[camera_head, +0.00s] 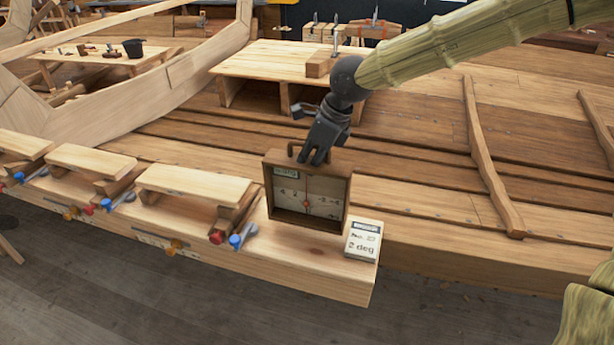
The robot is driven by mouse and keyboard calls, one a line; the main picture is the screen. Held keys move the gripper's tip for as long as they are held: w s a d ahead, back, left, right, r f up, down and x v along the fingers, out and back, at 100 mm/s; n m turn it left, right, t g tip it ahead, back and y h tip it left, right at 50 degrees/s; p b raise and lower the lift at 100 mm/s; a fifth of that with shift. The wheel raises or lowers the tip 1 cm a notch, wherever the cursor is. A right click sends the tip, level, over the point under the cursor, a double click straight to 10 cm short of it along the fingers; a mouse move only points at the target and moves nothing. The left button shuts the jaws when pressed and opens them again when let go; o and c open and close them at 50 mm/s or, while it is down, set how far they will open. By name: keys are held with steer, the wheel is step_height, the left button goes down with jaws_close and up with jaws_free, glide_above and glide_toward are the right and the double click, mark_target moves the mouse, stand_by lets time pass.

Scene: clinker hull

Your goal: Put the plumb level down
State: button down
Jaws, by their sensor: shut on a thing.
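The plumb level (307,192) is an upright wooden frame with a pale marked face, a small red spot low on it and a handle on top. It is at the front end of a wooden beam (313,270), its lower edge at or close to the beam's top; I cannot tell whether it touches. My gripper (310,156) is dark and comes down from above, shut on the plumb level at its top handle. The fingers partly hide the handle.
A low wooden bench (270,62) stands behind. Hull planks (430,190) lie to the right.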

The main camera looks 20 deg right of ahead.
steer(key=shift+f+p, duration=0.6)
steer(key=shift+f, duration=1.7)
steer(key=c, duration=1.6)
jaws_free()
steer(key=shift+o, duration=0.2)
steer(key=b+v, duration=0.3)
steer(key=v, duration=0.9)
